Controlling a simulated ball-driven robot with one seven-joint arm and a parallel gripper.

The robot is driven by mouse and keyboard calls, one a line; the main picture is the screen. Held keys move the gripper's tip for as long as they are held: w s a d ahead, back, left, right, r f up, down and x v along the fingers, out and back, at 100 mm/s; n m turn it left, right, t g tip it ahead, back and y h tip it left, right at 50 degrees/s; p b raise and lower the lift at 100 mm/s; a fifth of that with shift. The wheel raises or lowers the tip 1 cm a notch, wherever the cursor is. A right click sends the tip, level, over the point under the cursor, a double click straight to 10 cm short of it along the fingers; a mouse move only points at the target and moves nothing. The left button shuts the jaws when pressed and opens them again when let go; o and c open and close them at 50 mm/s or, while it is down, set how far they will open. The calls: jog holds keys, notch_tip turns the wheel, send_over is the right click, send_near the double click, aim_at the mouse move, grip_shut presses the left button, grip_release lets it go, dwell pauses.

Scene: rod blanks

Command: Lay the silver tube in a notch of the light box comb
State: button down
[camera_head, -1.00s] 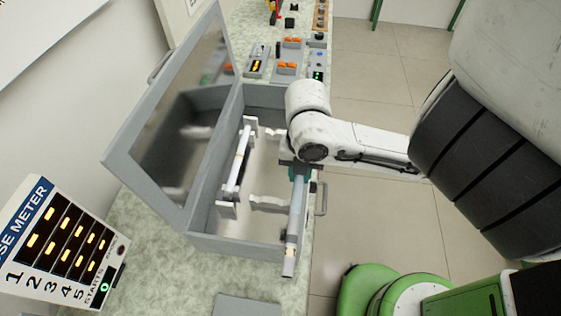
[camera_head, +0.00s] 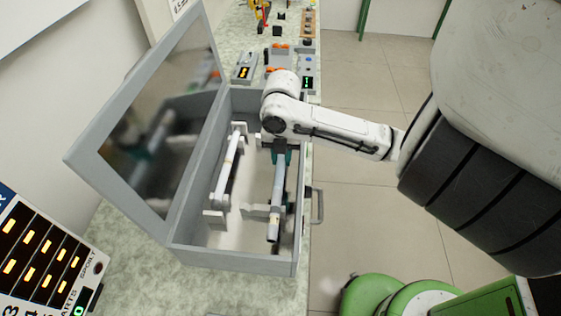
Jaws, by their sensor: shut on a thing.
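The silver tube (camera_head: 277,195) is in my gripper (camera_head: 281,158), which is shut on it near its far end. The tube points toward the near wall of the open grey light box (camera_head: 232,261) and is over the box's right half. A white notched comb (camera_head: 254,211) inside the box shows beside the tube's near part. I cannot tell whether the tube touches the comb or sits in a notch. My gripper and wrist hide the far part of the right side of the box.
A white lamp rod (camera_head: 229,170) on brackets fills the box's left side. The mirrored lid (camera_head: 165,115) stands open at left. A handle (camera_head: 318,206) sticks out at right. A meter panel (camera_head: 40,255) stands at lower left, and small devices (camera_head: 275,60) lie behind the box.

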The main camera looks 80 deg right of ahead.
aim_at(281, 163)
jog(key=shift+w+d+f, duration=0.15)
jog(key=shift+d+f, duration=0.25)
jog(key=shift+f, duration=0.1)
jog(key=shift+d+f+p, duration=0.2)
jog(key=shift+f+p, duration=0.3)
jog(key=shift+f, duration=1.3)
jog(key=shift+f, duration=0.15)
jog(key=c, duration=0.9)
grip_release()
notch_tip(281, 163, up, 12)
jog(key=shift+r+b, duration=0.2)
jog(key=shift+b, duration=0.35)
